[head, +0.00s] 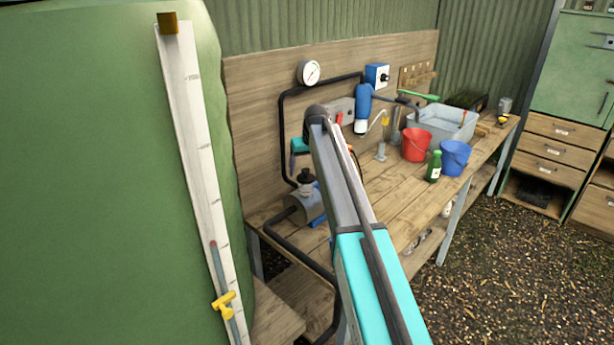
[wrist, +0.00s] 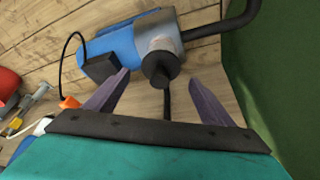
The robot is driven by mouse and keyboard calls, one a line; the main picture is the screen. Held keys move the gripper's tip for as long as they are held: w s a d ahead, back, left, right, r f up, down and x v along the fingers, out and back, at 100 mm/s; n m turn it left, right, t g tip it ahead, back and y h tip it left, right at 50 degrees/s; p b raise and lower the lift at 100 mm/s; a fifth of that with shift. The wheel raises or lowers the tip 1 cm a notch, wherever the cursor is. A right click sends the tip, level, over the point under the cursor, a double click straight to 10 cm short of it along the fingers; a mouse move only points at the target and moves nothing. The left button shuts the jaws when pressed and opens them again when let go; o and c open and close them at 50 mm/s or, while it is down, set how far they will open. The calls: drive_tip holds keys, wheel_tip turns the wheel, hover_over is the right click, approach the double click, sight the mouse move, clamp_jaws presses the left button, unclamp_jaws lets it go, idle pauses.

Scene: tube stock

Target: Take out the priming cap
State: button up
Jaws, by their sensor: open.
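The priming cap (head: 306,176) is a black knob on top of the grey pump (head: 304,206) on the workbench. In the wrist view the black cap (wrist: 160,66) shows on the pump's grey housing (wrist: 157,34), beside the blue motor (wrist: 115,45). My gripper (wrist: 160,77) is open, its two purple fingers spread with the cap between or just beyond their tips; I cannot tell the exact depth. In the head view my gripper (head: 297,164) is just above the pump, partly hidden by my arm. It holds nothing.
Black pipes (head: 284,130) run around the pump and up the wooden backboard. A pressure gauge (head: 309,73), blue filter (head: 363,108), red bucket (head: 415,144), blue bucket (head: 454,157) and green bottle (head: 434,167) are farther right. A large green tank (head: 90,180) stands left.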

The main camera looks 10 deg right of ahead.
drive_tip(key=shift+p+x, duration=0.45)
drive_tip(key=shift+x, duration=1)
drive_tip(key=c, duration=1.1)
drive_tip(key=shift+r, duration=0.15)
drive_tip(key=shift+c, duration=0.2)
drive_tip(key=shift+r+b, duration=1.1)
drive_tip(key=shift+r, duration=0.5)
drive_tip(key=s+d+r+b, duration=0.1)
drive_tip(key=s+d+b, duration=0.3)
drive_tip(key=s+d, duration=0.5)
drive_tip(key=shift+s+d+r+b, duration=0.25)
drive_tip(key=shift+s+b, duration=0.1)
drive_tip(key=shift+s, duration=1.65)
